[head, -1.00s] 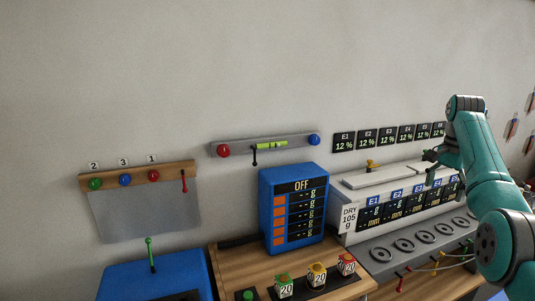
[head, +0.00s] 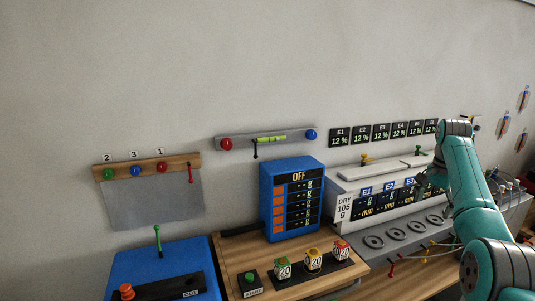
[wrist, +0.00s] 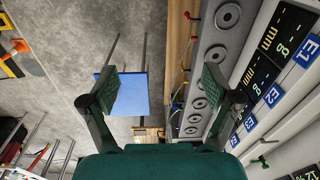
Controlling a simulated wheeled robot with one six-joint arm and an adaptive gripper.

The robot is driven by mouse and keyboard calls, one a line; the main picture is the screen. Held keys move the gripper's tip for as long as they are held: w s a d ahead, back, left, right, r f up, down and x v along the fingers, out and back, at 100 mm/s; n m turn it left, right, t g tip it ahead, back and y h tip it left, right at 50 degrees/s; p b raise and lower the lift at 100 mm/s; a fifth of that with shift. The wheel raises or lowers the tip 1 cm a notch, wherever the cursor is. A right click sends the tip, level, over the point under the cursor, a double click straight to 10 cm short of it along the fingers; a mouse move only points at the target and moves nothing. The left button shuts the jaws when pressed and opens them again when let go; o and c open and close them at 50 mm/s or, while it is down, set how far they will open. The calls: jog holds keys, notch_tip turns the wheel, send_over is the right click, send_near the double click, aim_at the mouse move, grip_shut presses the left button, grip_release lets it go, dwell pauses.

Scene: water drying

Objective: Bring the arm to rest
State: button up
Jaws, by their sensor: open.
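My teal arm stands at the right of the head view, bent over the grey and white bench unit. My gripper (wrist: 160,90) is open in the wrist view, its two dark pads wide apart with nothing between them. Past the pads show the floor, a blue-topped stool or small table (wrist: 131,93) and the row of round grey wells (wrist: 209,60). In the head view the gripper is mostly hidden behind the forearm, near the right part of the E-labelled displays.
A blue scale display reading OFF (head: 293,200) stands on the wooden bench (head: 240,247). Three small containers marked 20 (head: 313,260) sit before it. A blue box with a red button (head: 127,291) is at lower left. Thin cables and coloured levers (head: 391,270) lie at the unit's front.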

jog(key=s+a+f+n+t+h, duration=0.15)
jog(key=a+f, duration=0.25)
jog(key=f, duration=1.2)
jog(key=a+f+n+t+y, duration=0.15)
jog(key=a+f, duration=0.25)
jog(key=f, duration=1.2)
jog(key=s+a+f+n+t+h, duration=0.1)
jog(key=s+a+f+n+t, duration=0.1)
jog(key=s+a+f, duration=0.55)
jog(key=s+a+f+n+t, duration=0.1)
jog(key=s+a+f, duration=0.2)
jog(key=s+f, duration=0.8)
jog(key=s+a+r+n+t, duration=0.1)
jog(key=s+a, duration=0.2)
jog(key=s, duration=0.6)
jog(key=s+a+r+n+t, duration=0.1)
jog(key=s+a+n+t, duration=0.15)
jog(key=s, duration=0.55)
jog(key=s+a+r+t, duration=0.1)
jog(key=s+a, duration=0.3)
jog(key=s, duration=0.5)
jog(key=s+a+r+n+t, duration=0.1)
jog(key=s+r+n+t, duration=0.1)
jog(key=s+r, duration=0.7)
jog(key=s+a+r+n+t+y, duration=0.1)
jog(key=s+r+n, duration=0.1)
jog(key=s+r, duration=0.8)
jog(key=shift+a+r+t, duration=0.35)
jog(key=shift+a+r, duration=0.05)
jog(key=shift+r, duration=2.4)
